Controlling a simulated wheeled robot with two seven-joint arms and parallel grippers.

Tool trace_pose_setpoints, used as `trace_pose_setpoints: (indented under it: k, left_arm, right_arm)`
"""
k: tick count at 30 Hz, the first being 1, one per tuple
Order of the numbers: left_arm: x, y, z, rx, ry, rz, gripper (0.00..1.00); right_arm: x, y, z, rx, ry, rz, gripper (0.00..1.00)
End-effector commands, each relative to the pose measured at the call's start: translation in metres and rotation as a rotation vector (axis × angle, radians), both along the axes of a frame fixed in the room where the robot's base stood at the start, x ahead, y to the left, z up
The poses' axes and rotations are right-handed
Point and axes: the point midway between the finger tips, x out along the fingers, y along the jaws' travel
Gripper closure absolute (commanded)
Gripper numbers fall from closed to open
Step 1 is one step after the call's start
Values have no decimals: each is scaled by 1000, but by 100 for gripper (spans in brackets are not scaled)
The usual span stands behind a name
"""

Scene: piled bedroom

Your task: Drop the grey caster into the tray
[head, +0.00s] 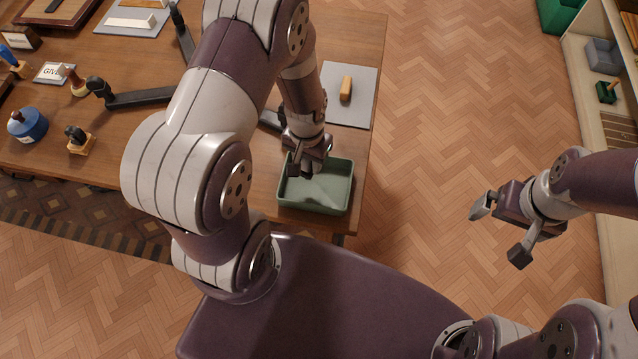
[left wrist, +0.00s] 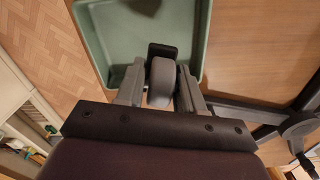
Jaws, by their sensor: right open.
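The green tray (head: 314,209) sits at the near right edge of the wooden table, and it also fills the upper part of the left wrist view (left wrist: 110,35). My left gripper (head: 308,168) points down over the tray's back left part. In the left wrist view the grey caster (left wrist: 161,82), a grey wheel with a black part, is between the two fingers of my left gripper (left wrist: 160,92), which are closed against its sides. In the head view the caster is not clearly visible behind the gripper. My right gripper (head: 503,232) is open and empty over the floor at the right.
A white-grey board (head: 360,108) with a wooden-handled item (head: 346,88) lies behind the tray. Stamps, a blue pot (head: 27,126) and a black stapler-like tool (head: 140,98) stand on the table's left. A shelf (head: 590,90) stands at the right, with open floor between.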

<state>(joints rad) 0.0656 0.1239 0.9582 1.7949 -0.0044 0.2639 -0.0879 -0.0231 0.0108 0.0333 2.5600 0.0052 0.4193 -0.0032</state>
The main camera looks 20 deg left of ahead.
Motion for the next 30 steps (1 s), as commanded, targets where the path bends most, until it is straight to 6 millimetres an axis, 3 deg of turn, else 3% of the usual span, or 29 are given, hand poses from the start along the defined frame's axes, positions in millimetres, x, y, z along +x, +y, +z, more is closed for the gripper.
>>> trace_pose_setpoints:
  k: [1,2,13,24,30]
  left_arm:
    - [0,0,0,0,0,0,45]
    - [0,0,0,0,0,0,36]
    - [1,0,9,0,-3,0,35]
    - [1,-1,101,2,-4,0,35]
    - [0,-1,125,2,0,0,35]
  right_arm:
    - [0,0,0,0,0,0,0]
    - [0,0,0,0,0,0,0]
    - [0,0,0,0,0,0,0]
    - [0,0,-3,0,0,0,0]
    - [0,0,-4,0,0,0,0]
